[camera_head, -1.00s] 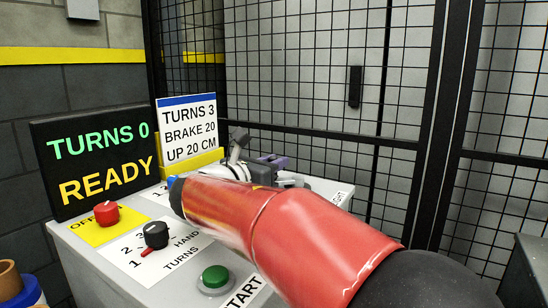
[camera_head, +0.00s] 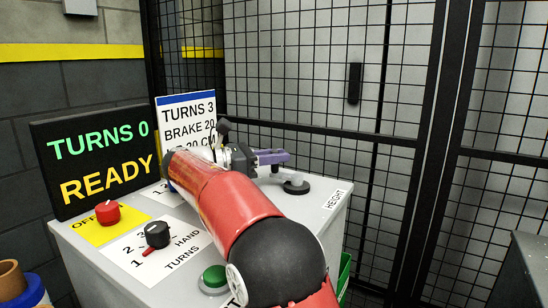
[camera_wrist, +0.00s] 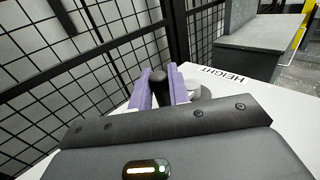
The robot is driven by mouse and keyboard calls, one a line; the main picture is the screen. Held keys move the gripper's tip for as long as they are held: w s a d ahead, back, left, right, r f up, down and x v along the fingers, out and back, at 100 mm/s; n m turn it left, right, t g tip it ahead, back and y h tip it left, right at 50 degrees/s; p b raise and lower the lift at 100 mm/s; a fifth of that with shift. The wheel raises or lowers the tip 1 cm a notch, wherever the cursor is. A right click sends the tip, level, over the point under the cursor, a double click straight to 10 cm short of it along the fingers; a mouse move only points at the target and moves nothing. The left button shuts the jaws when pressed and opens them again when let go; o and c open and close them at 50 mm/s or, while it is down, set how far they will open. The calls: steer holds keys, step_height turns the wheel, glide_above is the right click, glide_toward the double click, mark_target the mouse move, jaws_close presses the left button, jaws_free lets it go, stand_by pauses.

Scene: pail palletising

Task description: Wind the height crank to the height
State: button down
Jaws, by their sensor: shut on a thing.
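The height crank (camera_head: 296,187) sits on the right part of the white console top, by the HEIGHT label (camera_head: 335,200). It shows a dark round base and a grey hub. In the wrist view its black upright handle (camera_wrist: 158,88) stands between the purple fingers of my gripper (camera_wrist: 161,76), which is shut on it. The grey hub (camera_wrist: 194,88) shows just right of the fingers. In the head view my gripper (camera_head: 277,158) reaches over the console beside the crank, and the handle is mostly hidden.
A dark display (camera_head: 100,160) reads TURNS 0, READY. A sign (camera_head: 187,115) reads TURNS 3, BRAKE 20; its lower line is partly covered. A red knob (camera_head: 107,212), black selector (camera_head: 157,234) and green button (camera_head: 215,278) are on the console. Mesh fencing (camera_head: 300,80) stands behind.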

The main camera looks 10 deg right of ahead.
steer(key=shift+w, duration=0.1)
stand_by(0.3)
steer(key=c, duration=1.4)
jaws_free()
